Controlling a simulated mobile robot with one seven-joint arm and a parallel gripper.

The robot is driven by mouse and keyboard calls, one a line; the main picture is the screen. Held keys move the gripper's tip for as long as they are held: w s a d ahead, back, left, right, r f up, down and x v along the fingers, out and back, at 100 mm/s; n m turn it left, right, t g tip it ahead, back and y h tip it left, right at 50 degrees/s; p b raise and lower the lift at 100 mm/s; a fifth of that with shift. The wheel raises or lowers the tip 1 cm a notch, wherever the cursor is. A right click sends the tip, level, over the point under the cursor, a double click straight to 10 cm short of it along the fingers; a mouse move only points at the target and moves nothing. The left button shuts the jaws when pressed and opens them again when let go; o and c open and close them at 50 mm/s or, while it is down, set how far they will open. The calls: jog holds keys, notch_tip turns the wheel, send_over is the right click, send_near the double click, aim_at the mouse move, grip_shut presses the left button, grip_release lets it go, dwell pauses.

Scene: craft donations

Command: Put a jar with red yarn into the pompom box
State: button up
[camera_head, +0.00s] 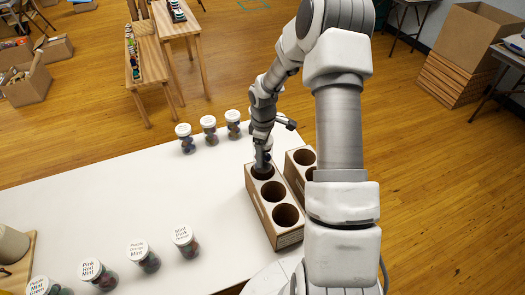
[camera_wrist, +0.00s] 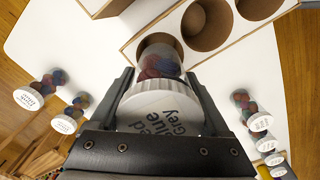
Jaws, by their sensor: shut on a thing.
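My gripper (camera_head: 263,158) is over the far hole of the left cardboard box (camera_head: 262,216), which has a row of three round holes. In the wrist view my gripper (camera_wrist: 159,82) is shut on a clear jar (camera_wrist: 160,66) with a white lid (camera_wrist: 155,104). The lid's lettering is partly covered; it ends in "ed", then "Blue" and "Grey". Red and blue-purple contents show through the glass. The jar's lower end is at the hole; how deep it sits I cannot tell. I cannot tell which box is the pompom box.
A second holed box (camera_head: 300,158) stands close on the right. Several lidded jars, including one labelled "Pink Red Mint" (camera_head: 97,273), line the near side of the white table (camera_head: 110,205). More jars (camera_head: 209,128) stand at the far edge. The table's middle is clear.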

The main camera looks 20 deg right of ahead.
aim_at(264, 171)
notch_tip(264, 171, down, 8)
jog(key=b, duration=0.5)
jog(key=shift+r, duration=0.2)
jog(key=shift+s+f+b, duration=0.5)
jog(key=shift+f+b, duration=0.1)
jog(key=shift+f, duration=0.15)
jog(key=o, duration=1.3)
jog(key=shift+f, duration=0.1)
jog(key=shift+c, duration=0.2)
jog(key=r, duration=1.8)
jog(key=shift+w+d+r, duration=0.15)
jog(key=shift+w+r, duration=0.2)
jog(key=shift+w, duration=0.05)
jog(key=shift+r, duration=0.7)
jog(key=shift+r+t, duration=0.1)
jog(key=shift+t, duration=0.2)
